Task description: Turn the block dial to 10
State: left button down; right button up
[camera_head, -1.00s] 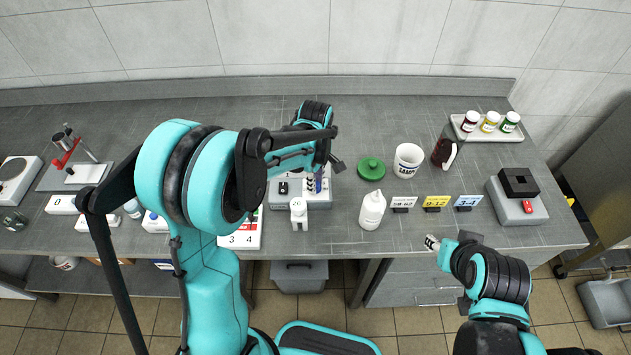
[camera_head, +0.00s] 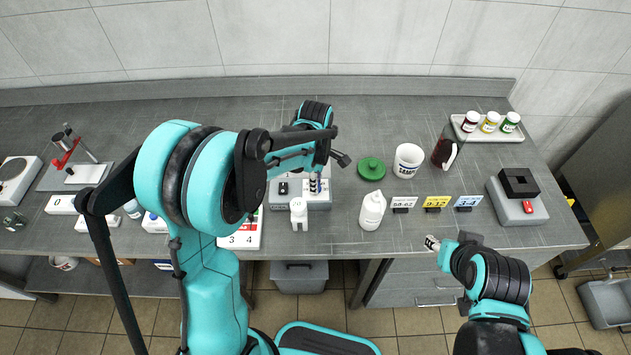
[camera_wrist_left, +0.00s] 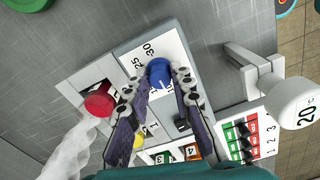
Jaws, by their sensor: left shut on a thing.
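A blue dial (camera_wrist_left: 158,73) sits on a white scale plate (camera_wrist_left: 166,46) in the left wrist view. A short light mark shows on the dial. My left gripper (camera_wrist_left: 158,86) has one finger on each side of the dial and is shut on it. In the head view my left gripper (camera_head: 315,184) is over the grey block (camera_head: 320,202), and its arm hides part of it. My right gripper (camera_head: 432,243) is at the table's front edge, too small to read.
A red knob (camera_wrist_left: 99,101) is left of the dial in the wrist view. A white handle marked 20 °C (camera_wrist_left: 297,103) stands to the right. In the head view, a white bottle (camera_head: 372,210), green lid (camera_head: 371,168) and white mug (camera_head: 408,160) stand right of the block.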

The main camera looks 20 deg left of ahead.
pick_arm(q)
jog(key=c, duration=1.3)
grip_release()
jog(key=shift+r, duration=0.1)
notch_tip(320, 180, up, 12)
jog(key=shift+f, duration=0.1)
jog(key=s+m+t, duration=0.1)
jog(key=s+m, duration=0.2)
jog(key=s+a+r+m+t, duration=0.1)
jog(key=s+m, duration=0.2)
jog(key=s+m+t+b, duration=0.1)
jog(key=s+m, duration=0.2)
jog(key=shift+s+a+r+t, duration=0.2)
jog(key=shift+s+a+t, duration=0.05)
jog(key=shift+a+t, duration=0.1)
jog(key=shift+s+a+f+m+t+b, duration=0.2)
jog(key=shift+s+f+m+t, duration=0.4)
jog(key=shift+s+m, duration=0.8)
jog(key=shift+s+a+f+m+t+b, duration=0.15)
jog(key=shift+s+f+m+t, duration=0.45)
jog(key=shift+s+m, duration=0.8)
jog(key=shift+s+a+f+m+t+b, duration=0.2)
jog(key=shift+s+f+m+t, duration=0.55)
jog(key=shift+m, duration=1.15)
